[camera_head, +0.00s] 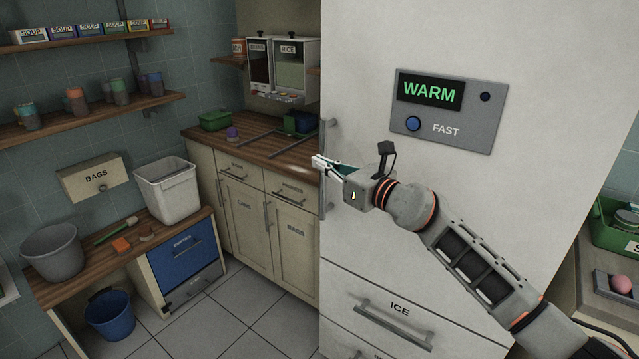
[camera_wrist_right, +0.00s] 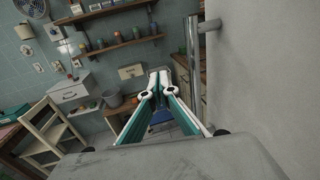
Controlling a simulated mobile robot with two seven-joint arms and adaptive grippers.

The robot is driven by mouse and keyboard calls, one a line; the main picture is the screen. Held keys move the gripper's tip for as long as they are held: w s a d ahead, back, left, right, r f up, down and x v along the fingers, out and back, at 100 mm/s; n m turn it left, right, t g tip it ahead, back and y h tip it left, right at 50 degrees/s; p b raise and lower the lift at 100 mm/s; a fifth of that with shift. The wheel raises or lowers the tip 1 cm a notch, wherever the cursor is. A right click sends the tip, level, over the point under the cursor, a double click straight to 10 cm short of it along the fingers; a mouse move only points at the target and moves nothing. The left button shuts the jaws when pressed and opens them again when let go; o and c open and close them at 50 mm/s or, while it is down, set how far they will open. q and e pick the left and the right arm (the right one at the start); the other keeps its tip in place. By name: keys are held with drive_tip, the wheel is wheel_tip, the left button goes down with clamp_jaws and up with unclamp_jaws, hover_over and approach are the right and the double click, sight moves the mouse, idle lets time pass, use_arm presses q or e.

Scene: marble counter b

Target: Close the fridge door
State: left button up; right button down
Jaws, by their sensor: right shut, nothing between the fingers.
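The white fridge door (camera_head: 560,60) fills the middle and right of the head view. Its vertical metal handle (camera_head: 325,205) is at the door's left edge, and it also shows in the right wrist view (camera_wrist_right: 192,70). From these views I cannot tell whether the door stands slightly ajar or flush. My right gripper (camera_head: 318,162) is shut and empty, in front of the door's left edge beside the handle. In the right wrist view its fingertips (camera_wrist_right: 158,74) are together, left of the handle, with a gap between. My left gripper is not in view.
A panel (camera_head: 450,139) on the door reads WARM. The ICE drawer (camera_head: 400,307) is below the door. A wooden counter (camera_head: 265,150) with cabinets stands behind at left. A bench (camera_head: 120,262) with a bin (camera_head: 167,188) is farther left. The tiled floor between is clear.

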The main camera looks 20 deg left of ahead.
drive_tip(key=s+d+p, duration=0.2)
drive_tip(key=s+p, duration=0.1)
drive_tip(key=s, duration=0.5)
drive_tip(key=s+d+f+m+t+h, duration=0.4)
drive_tip(key=d+f+m, duration=0.85)
drive_tip(key=m, duration=0.35)
drive_tip(key=s+d+f+m+t+h, duration=0.3)
drive_tip(key=s+d+f+m+h, duration=0.15)
drive_tip(key=d+f+m, duration=0.8)
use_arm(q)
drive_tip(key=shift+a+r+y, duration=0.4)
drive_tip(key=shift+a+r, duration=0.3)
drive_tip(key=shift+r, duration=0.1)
use_arm(e)
drive_tip(key=s+d+f+m+g+h, duration=0.2)
drive_tip(key=s+d+f+m+g, duration=0.1)
drive_tip(key=s+d+f+m, duration=0.4)
drive_tip(key=s+d+f+m+g+h, duration=0.2)
drive_tip(key=s+d+f+m, duration=0.5)
drive_tip(key=s+f, duration=0.5)
drive_tip(key=shift+s+m+g+h, duration=0.4)
drive_tip(key=shift+s+m+h, duration=0.05)
drive_tip(key=shift+m, duration=0.1)
